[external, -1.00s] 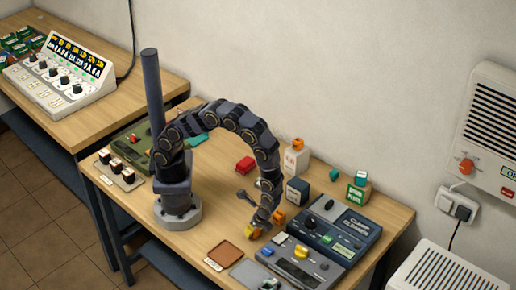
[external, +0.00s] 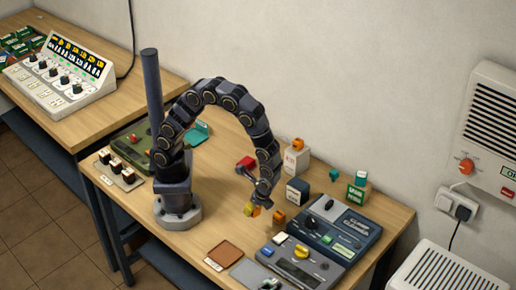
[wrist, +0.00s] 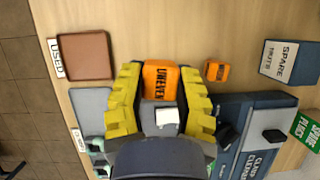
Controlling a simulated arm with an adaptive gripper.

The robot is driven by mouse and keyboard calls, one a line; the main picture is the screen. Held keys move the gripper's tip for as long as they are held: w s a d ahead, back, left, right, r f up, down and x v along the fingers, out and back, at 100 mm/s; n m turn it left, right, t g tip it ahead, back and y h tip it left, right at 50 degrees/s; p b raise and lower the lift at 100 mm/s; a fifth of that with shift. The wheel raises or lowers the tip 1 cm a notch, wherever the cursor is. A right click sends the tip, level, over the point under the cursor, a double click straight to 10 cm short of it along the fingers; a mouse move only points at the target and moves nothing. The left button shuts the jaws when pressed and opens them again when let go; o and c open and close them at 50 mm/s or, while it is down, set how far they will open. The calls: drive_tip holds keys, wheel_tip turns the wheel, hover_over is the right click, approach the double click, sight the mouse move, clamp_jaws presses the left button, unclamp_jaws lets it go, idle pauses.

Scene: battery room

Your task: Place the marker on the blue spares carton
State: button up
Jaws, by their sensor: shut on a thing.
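The orange marker (wrist: 160,80), lettered "UNEVEN", sits between the yellow fingers of my gripper (wrist: 160,92) in the wrist view. My gripper is shut on it. In the external view my gripper (external: 252,209) holds the marker (external: 256,212) above the table, left of a small orange block. The blue spares carton (external: 297,191), dark blue with a pale face, stands to the right of and beyond my gripper. In the wrist view the carton (wrist: 290,62) reads "SPARE NUTS" and lies at the right. Its top looks bare.
A small orange block (external: 279,217) stands between my gripper and the carton. A white box (external: 296,158) with an orange piece on top and a green box (external: 357,195) flank the carton. A dark blue device (external: 335,229) lies in front. A brown tray (external: 225,254) is front left.

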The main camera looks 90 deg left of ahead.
drive_tip(key=w+a+r+n, duration=0.1)
drive_tip(key=w+a+r, duration=0.1)
drive_tip(key=a+r, duration=1.05)
hover_over(296, 182)
drive_tip(key=f, duration=0.6)
drive_tip(key=d+f, duration=0.1)
drive_tip(key=f, duration=0.3)
drive_tip(key=shift+s, duration=0.3)
drive_tip(key=shift+w+a+f, duration=0.15)
drive_tip(key=shift+w+f, duration=0.55)
drive_tip(key=shift+f, duration=1.5)
drive_tip(key=shift+f, duration=0.1)
drive_tip(key=o, duration=0.8)
drive_tip(key=shift+o, duration=0.2)
